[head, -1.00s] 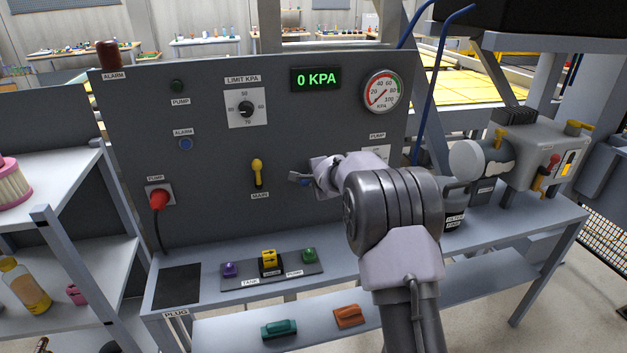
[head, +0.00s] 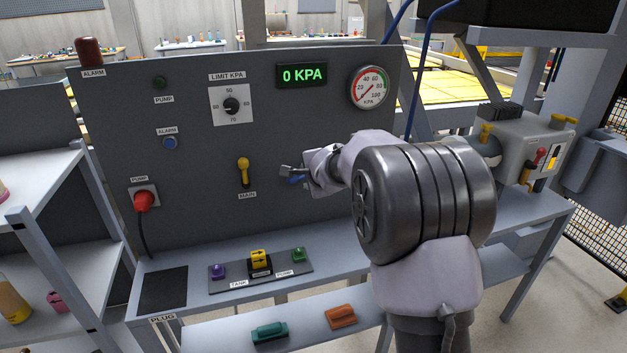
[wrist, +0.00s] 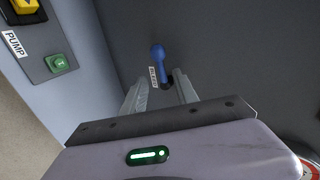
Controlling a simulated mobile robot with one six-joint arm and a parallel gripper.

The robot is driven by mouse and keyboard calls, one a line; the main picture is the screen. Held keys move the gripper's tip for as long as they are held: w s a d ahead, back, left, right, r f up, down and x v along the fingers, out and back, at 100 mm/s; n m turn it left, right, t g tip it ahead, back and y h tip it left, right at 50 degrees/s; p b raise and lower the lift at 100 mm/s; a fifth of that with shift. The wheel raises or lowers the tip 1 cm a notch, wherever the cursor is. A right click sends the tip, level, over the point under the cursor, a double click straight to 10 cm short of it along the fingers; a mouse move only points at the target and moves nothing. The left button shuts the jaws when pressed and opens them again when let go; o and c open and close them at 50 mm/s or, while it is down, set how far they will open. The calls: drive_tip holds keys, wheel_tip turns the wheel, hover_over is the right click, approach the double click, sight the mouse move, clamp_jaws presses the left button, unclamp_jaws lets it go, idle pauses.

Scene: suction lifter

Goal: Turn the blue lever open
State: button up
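The blue lever (wrist: 158,62) sticks out from the grey panel in the wrist view, with a small label beside it. In the head view only a bit of it (head: 298,180) shows, partly hidden by my gripper (head: 290,173). In the wrist view my gripper's two fingers (wrist: 160,94) are apart. The lever's dark base lies between or just beyond the fingertips, and its blue handle points away past them. The fingers are not closed on it. I cannot tell whether either finger touches it.
The panel carries a yellow MAIN lever (head: 243,170) left of my gripper, a red pump plug (head: 144,199), a limit knob (head: 231,106), a gauge (head: 369,87) and a 0 KPA display (head: 301,76). A button strip (head: 275,272) lies on the bench below.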

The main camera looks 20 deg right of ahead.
drive_tip(key=v, duration=0.9)
drive_tip(key=shift+p, duration=0.4)
drive_tip(key=shift+s+r, duration=0.1)
